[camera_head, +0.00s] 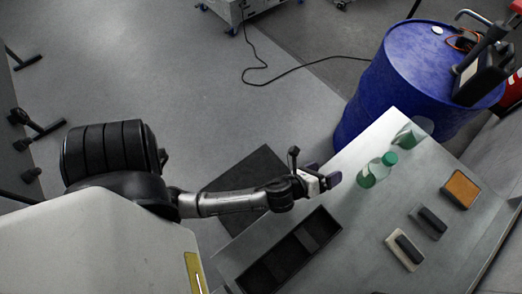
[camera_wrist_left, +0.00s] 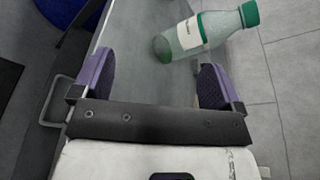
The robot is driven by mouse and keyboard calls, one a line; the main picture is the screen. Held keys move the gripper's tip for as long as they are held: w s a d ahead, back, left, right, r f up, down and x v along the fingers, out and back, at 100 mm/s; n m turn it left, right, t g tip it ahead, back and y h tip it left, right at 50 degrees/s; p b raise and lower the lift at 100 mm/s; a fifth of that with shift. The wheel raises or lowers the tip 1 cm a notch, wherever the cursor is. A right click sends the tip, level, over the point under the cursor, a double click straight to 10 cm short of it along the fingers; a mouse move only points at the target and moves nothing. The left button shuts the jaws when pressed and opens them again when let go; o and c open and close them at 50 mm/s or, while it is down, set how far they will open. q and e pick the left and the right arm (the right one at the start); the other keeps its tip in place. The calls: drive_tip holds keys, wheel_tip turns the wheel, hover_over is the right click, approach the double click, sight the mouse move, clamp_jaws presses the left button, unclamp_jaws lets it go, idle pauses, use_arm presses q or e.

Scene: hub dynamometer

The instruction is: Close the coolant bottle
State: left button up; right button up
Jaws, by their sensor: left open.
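The coolant bottle (camera_head: 374,172), pale green with a white label, stands on the grey bench (camera_head: 370,222). Its green cap (camera_head: 390,158) sits at the neck; I cannot tell how tightly. In the left wrist view the bottle (camera_wrist_left: 205,33) lies beyond the fingertips towards the upper right, with the cap (camera_wrist_left: 250,13) at its far end. My left gripper (camera_head: 328,182) is open and empty, to the left of the bottle and apart from it. Its two purple fingers also show in the left wrist view (camera_wrist_left: 155,82), with nothing between them. My right gripper is not in view.
A clear green-tinted container (camera_head: 407,136) stands just behind the bottle. A blue drum (camera_head: 390,85) with a black can (camera_head: 484,75) on top is at the back. A black compartment tray (camera_head: 283,262), dark blocks (camera_head: 430,221) and an orange-topped block (camera_head: 461,188) lie around the bench.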

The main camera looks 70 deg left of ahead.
use_arm(q)
drive_tip(key=s+n+g, duration=0.1)
drive_tip(key=n, duration=0.1)
drive_tip(key=s+a+f+n+g, duration=0.1)
drive_tip(key=s+n, duration=0.2)
drive_tip(key=n, duration=0.1)
drive_tip(key=shift+s+a+f+n+g+y, duration=0.2)
drive_tip(key=shift+a+f+n+g+y, duration=0.1)
drive_tip(key=shift+n+g, duration=0.1)
drive_tip(key=s+d+n+g+h, duration=0.1)
drive_tip(key=s+n+g, duration=0.3)
drive_tip(key=s+n, duration=0.4)
drive_tip(key=s+d+f+n+g+h, duration=0.1)
drive_tip(key=s+n+g, duration=0.3)
drive_tip(key=s+n, duration=0.4)
drive_tip(key=shift+s+f+n+g+h, duration=0.3)
drive_tip(key=shift+s+g+h, duration=0.1)
drive_tip(key=shift+s+h, duration=0.25)
drive_tip(key=shift+d+r, duration=0.1)
drive_tip(key=shift+r, duration=0.05)
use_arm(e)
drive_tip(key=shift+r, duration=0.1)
